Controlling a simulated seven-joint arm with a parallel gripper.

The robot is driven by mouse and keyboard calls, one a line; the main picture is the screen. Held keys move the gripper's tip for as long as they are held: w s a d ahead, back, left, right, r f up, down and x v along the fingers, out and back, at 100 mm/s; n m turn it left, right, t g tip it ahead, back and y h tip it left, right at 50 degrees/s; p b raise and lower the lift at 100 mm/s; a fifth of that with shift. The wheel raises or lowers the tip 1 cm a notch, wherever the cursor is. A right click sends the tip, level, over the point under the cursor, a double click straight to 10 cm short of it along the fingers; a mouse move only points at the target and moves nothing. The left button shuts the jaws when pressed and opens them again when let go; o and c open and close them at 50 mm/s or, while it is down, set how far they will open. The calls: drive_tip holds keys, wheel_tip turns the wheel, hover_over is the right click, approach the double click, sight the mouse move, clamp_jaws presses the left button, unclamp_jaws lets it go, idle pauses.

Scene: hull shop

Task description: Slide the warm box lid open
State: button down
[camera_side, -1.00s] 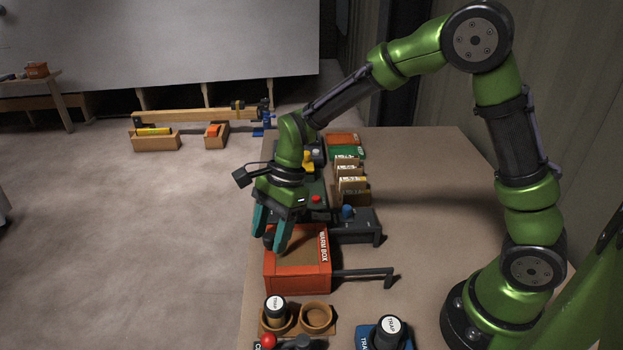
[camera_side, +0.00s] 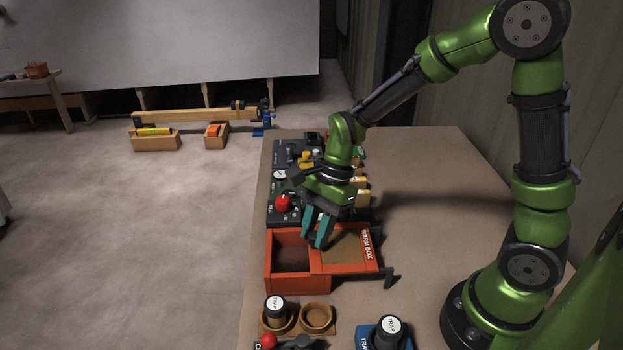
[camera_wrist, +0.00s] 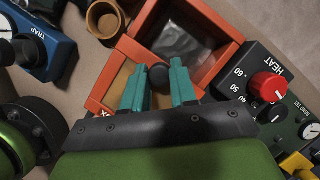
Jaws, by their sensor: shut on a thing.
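The warm box (camera_side: 290,283) is an orange-red box on the bench in the side view. Its lid (camera_side: 350,252), tan with a red edge marked WARM BOX, lies shifted to the right, over the rail bracket (camera_side: 388,277). The left part of the box is uncovered, showing a dark, empty-looking inside. The open box also shows in the wrist view (camera_wrist: 205,72). My gripper (camera_side: 317,242) has its teal fingers down at the lid's left part. In the wrist view my gripper (camera_wrist: 159,90) is shut on the round black lid knob (camera_wrist: 160,73).
A HEAT control box with a red knob (camera_side: 283,203) stands behind the warm box. In front are wooden cups (camera_side: 317,317) and a blue TRAP unit (camera_side: 365,337). The bench to the right of the bracket is clear.

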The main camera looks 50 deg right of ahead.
drive_tip(key=shift+s+d, duration=0.95)
drive_tip(key=shift+d, duration=0.1)
drive_tip(key=c, duration=0.9)
unclamp_jaws()
drive_tip(key=v, duration=1.7)
drive_tip(key=shift+f, duration=0.1)
